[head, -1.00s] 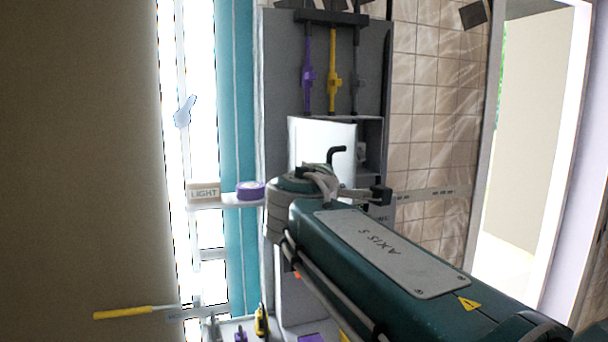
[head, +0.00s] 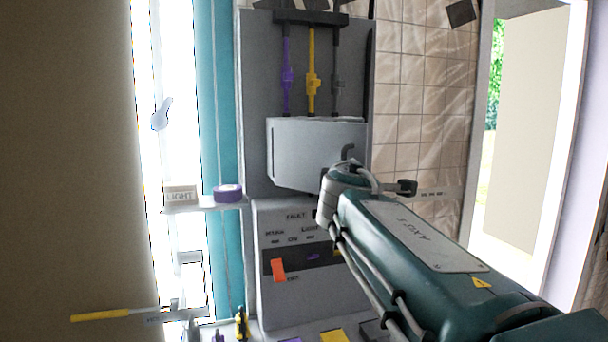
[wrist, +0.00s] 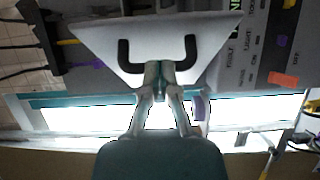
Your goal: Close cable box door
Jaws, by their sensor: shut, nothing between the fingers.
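The cable box door (head: 305,152) is a pale grey panel in the middle of the grey wall unit in the head view. A dark bent handle shows at its lower right, partly behind my arm. My gripper is hidden behind my arm in the head view.
Purple, yellow and grey cables (head: 312,75) hang above the door. A narrow shelf (head: 205,204) with a LIGHT block and purple roll juts out at left. A yellow-handled tool (head: 105,315) is lower left.

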